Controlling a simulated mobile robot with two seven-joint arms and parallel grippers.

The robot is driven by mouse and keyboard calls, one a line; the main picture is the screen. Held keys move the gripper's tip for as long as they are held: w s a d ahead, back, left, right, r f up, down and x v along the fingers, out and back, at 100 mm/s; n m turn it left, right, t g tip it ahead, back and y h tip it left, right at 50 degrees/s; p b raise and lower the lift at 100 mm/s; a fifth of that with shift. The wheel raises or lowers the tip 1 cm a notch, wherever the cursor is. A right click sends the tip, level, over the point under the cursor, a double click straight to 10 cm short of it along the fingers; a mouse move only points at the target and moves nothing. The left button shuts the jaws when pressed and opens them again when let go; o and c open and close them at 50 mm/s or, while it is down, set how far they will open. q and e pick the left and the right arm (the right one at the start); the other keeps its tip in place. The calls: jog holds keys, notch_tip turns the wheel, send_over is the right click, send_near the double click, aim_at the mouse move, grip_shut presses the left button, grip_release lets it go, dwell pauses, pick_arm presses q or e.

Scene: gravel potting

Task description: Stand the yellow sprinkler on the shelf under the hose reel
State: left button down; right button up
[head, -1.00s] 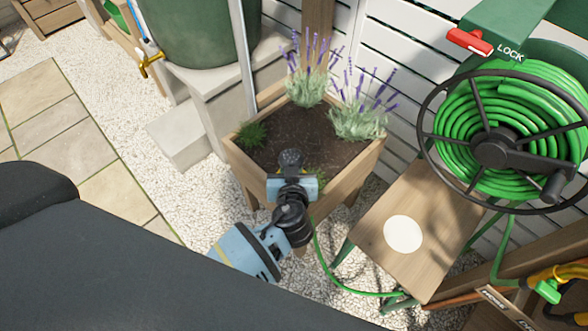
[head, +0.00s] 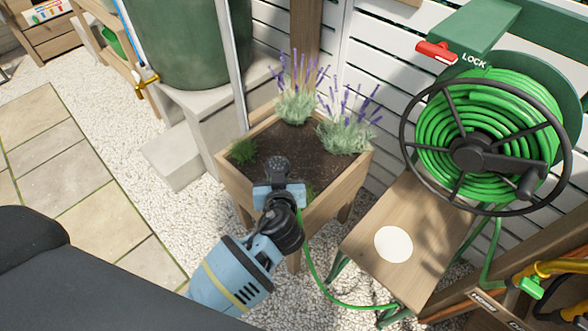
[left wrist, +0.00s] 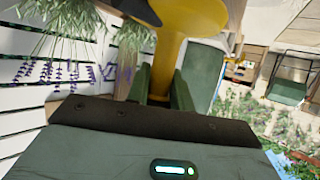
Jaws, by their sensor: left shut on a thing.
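The yellow sprinkler (left wrist: 188,18) shows in the left wrist view as a yellow stem widening at the top of the picture, between the green fingers of my left gripper (left wrist: 158,88). My left gripper is shut on it. In the head view, my left gripper (head: 279,190) is over the front of the wooden planter; its fingers and the sprinkler are hidden. The wooden shelf (head: 420,215), with a white round mark (head: 393,244), stands to the right, below the hose reel (head: 485,145) with its green hose. My right gripper is not in view.
The planter (head: 335,196) with lavender stands left of the shelf. A green hose (head: 335,295) runs from near my left gripper towards the shelf legs. A yellow-and-green fitting (head: 530,286) is at the right edge. The shelf top looks clear; the reel overhangs its back.

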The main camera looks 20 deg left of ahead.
pick_arm(q)
jog(key=r, duration=0.3)
jog(key=w+a+r, duration=0.1)
jog(key=r, duration=0.2)
jog(key=a+r, duration=0.1)
jog(key=r, duration=0.2)
jog(key=shift+w+a+r, duration=0.2)
jog(key=shift+w, duration=0.2)
jog(key=s+r+m+h, duration=0.2)
jog(key=s+r, duration=0.1)
jog(key=r, duration=0.7)
jog(key=s+r+m+t+h, duration=0.1)
jog(key=s+r+m+h, duration=0.1)
jog(key=r, duration=0.9)
jog(key=shift+s+m+h, duration=0.4)
jog(key=shift+s+h, duration=0.3)
jog(key=shift+s, duration=0.25)
jog(key=shift+s+a, duration=0.1)
jog(key=shift+a, duration=0.05)
